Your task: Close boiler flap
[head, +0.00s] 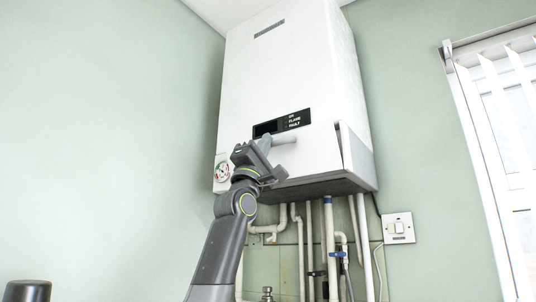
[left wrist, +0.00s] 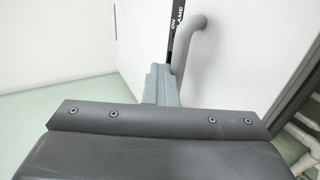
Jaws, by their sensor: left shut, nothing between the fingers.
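The white boiler (head: 290,70) hangs on the wall. Its flap (head: 312,152) is the lower front panel, with a grey bar handle (head: 285,138) near its top edge. A dark wedge-shaped gap shows at the flap's right side, so its top seems to stand slightly out from the body. My left gripper (head: 251,149) is shut and empty, at the left end of the handle and in front of the flap. In the left wrist view, the shut fingers (left wrist: 160,84) are beside the handle (left wrist: 192,45); I cannot tell whether they touch. My right gripper is not in view.
A black display panel (head: 281,123) is just above the handle, and a round gauge (head: 222,171) is left of my gripper. Several pipes (head: 328,235) run down below the boiler. A wall switch (head: 398,228) and a window with blinds (head: 500,110) are at right. The left wall is bare.

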